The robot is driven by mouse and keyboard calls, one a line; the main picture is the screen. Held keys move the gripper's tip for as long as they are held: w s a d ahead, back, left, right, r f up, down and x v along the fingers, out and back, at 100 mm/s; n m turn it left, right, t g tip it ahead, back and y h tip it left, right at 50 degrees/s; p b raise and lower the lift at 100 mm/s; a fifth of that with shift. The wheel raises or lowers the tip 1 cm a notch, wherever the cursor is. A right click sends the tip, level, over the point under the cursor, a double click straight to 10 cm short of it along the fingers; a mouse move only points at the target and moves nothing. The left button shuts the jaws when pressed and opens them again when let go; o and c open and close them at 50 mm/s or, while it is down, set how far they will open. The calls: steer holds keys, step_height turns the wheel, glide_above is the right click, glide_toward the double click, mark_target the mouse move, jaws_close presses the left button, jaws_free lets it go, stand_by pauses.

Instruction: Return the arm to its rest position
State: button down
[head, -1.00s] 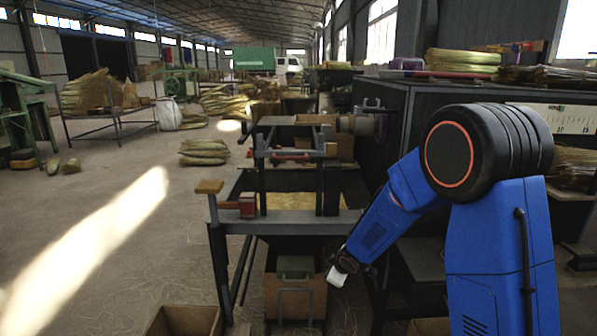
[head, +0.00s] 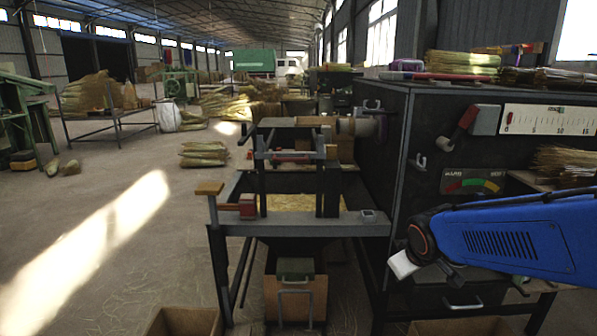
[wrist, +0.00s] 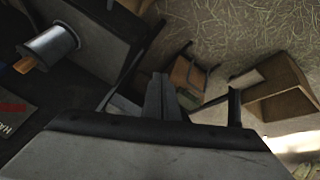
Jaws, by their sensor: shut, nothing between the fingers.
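My blue arm (head: 510,240) reaches in from the right edge of the head view, in front of the dark machine cabinet. My gripper (head: 403,265) is at its left end, to the right of the work frame and clear of it. In the wrist view my gripper (wrist: 160,92) shows as two dark fingers closed together, with nothing between them. The floor and lower parts of the machine show beyond the fingers.
The dark cabinet (head: 470,125) with a gauge panel (head: 473,181) stands close behind my arm. The metal work frame (head: 300,226) stands to its left, with a wooden box (head: 318,298) beneath. A cardboard box (head: 183,322) sits at the front. The floor on the left is open.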

steer(key=s+d+r+m, duration=0.1)
steer(key=s+m, duration=0.1)
steer(key=s, duration=0.9)
steer(key=s+d+r+m+g, duration=0.1)
steer(key=s+r+m, duration=0.1)
steer(key=s, duration=1)
steer(key=shift+s+m+g+y, duration=0.15)
steer(key=shift+m+g+y, duration=0.15)
steer(key=shift+m+y, duration=0.15)
